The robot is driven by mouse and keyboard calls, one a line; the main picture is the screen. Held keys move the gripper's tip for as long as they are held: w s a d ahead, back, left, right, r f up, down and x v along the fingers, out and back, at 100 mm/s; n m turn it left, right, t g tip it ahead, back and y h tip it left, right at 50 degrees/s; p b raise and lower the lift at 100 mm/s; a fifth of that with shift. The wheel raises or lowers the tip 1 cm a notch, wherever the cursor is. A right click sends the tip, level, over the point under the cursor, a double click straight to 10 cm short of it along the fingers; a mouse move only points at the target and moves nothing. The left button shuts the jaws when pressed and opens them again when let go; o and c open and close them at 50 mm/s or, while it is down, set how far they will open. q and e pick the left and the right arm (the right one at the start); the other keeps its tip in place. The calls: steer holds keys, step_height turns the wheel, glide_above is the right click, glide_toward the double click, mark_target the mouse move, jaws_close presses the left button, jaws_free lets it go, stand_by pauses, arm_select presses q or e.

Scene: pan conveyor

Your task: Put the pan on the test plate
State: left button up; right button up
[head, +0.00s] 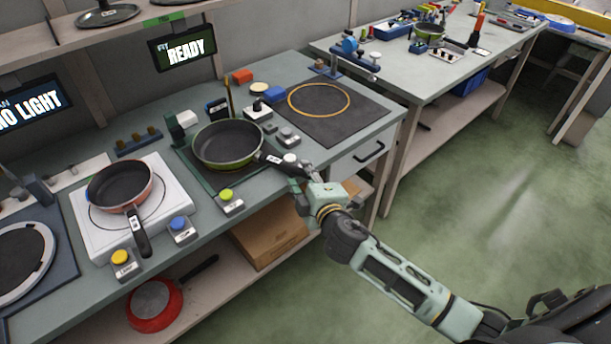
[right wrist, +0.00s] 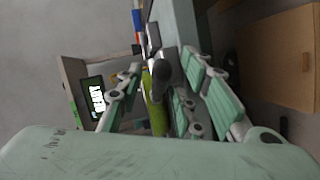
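A green pan (head: 228,142) with a dark inside sits on a dark green mat (head: 195,168). Its black handle (head: 283,164) points right, toward my right gripper. My right gripper (head: 303,178) is at the handle's end, by the bench's front edge. In the right wrist view the handle (right wrist: 163,74) lies between my open fingers (right wrist: 160,85), with gaps visible beside it. An orange-red pan (head: 121,184) stands on a white plate (head: 84,222) at the left. A dark square plate with an orange ring (head: 354,126) lies empty to the right of the green pan. My left gripper is not in view.
Buttons, one yellow-green (head: 228,200), line the bench front. A blue clamp-like device (head: 350,46) stands behind the ringed plate. A red pan (head: 155,305) and a cardboard box (head: 270,238) are on the lower shelf. A screen reads READY (head: 185,50).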

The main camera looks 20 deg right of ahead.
steer(key=v, duration=1.1)
steer(key=s+d+f+m+g, duration=0.2)
steer(key=s+f+g, duration=0.15)
steer(key=f, duration=0.85)
steer(key=s+d+f+m+g, duration=0.15)
steer(key=s+f, duration=0.35)
steer(key=f, duration=0.8)
steer(key=s+d+f+m+g, duration=0.2)
steer(key=s+f+g, duration=0.15)
steer(key=f, duration=0.85)
steer(key=s+a+f+m+g, duration=0.1)
steer(key=s+f, duration=0.4)
steer(key=s, duration=0.5)
steer(key=s+a+f+m+g, duration=0.1)
steer(key=s+f+m+g, duration=0.2)
steer(key=s+f, duration=0.3)
steer(key=s+a+f+m+g, duration=0.1)
steer(key=s+f, duration=0.5)
steer(key=s, duration=0.8)
steer(key=shift+s+f+m+g+b, duration=0.2)
steer(key=shift+m+g+b, duration=0.25)
steer(key=shift+m, duration=0.6)
steer(key=shift+a, duration=0.15)
